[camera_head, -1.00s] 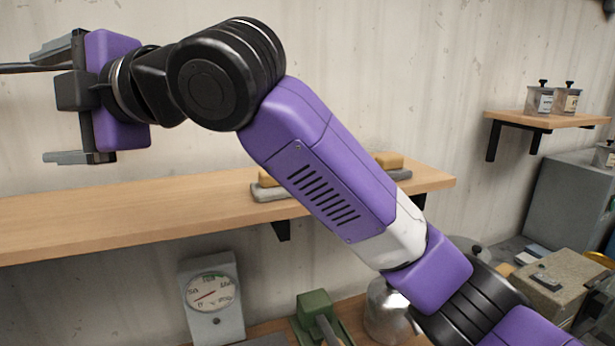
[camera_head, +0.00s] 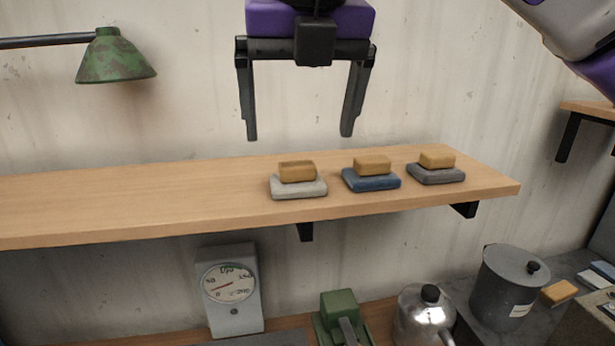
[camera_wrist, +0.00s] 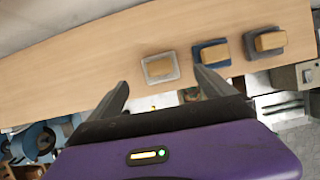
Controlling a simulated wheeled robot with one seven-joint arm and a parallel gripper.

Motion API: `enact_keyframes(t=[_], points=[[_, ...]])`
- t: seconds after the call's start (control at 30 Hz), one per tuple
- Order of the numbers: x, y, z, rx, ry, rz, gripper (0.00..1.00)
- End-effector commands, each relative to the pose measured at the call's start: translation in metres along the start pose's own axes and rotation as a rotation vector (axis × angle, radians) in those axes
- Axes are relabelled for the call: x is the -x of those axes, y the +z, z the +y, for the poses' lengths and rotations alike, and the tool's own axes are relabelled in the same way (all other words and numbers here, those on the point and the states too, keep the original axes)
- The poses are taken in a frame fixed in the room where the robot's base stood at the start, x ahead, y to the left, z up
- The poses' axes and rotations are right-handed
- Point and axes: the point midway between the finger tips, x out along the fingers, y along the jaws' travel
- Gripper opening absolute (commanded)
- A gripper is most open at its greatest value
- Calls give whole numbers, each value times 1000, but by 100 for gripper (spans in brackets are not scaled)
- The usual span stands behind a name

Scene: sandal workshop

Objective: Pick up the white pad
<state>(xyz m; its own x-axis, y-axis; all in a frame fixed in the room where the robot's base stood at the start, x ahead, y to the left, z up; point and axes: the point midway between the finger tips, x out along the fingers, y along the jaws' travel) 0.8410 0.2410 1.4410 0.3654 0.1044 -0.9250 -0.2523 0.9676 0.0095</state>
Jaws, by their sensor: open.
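The white pad (camera_head: 312,188) lies flat on the wooden shelf, with a tan block (camera_head: 297,172) on top of it. It is the leftmost of three pads and looks off-white. In the wrist view the white pad (camera_wrist: 146,73) shows beyond and between the fingertips, with its tan block on it. My gripper (camera_head: 297,138) is open and empty, its fingers pointing down above the shelf. In the head view it appears over the white pad, apart from it. The wrist view also shows my open gripper (camera_wrist: 160,75).
A blue pad (camera_head: 371,184) and a dark grey pad (camera_head: 436,177), each with a tan block, lie to the right on the shelf (camera_head: 130,200). The shelf's left part is clear. A green lamp (camera_head: 115,58) hangs at upper left. A dial scale (camera_head: 230,290) and a kettle (camera_head: 425,318) stand below.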

Motion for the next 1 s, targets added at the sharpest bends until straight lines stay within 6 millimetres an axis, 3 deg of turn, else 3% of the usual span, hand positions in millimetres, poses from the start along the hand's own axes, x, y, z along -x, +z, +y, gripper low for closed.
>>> enact_keyframes(t=[0.37, 0.7, 1.0], points=[[-30, 1, -1, 29, -1, -1, 94], [-74, 1, 1, 27, 0, -2, 94], [-78, 1, 1, 27, 1, -3, 94]])
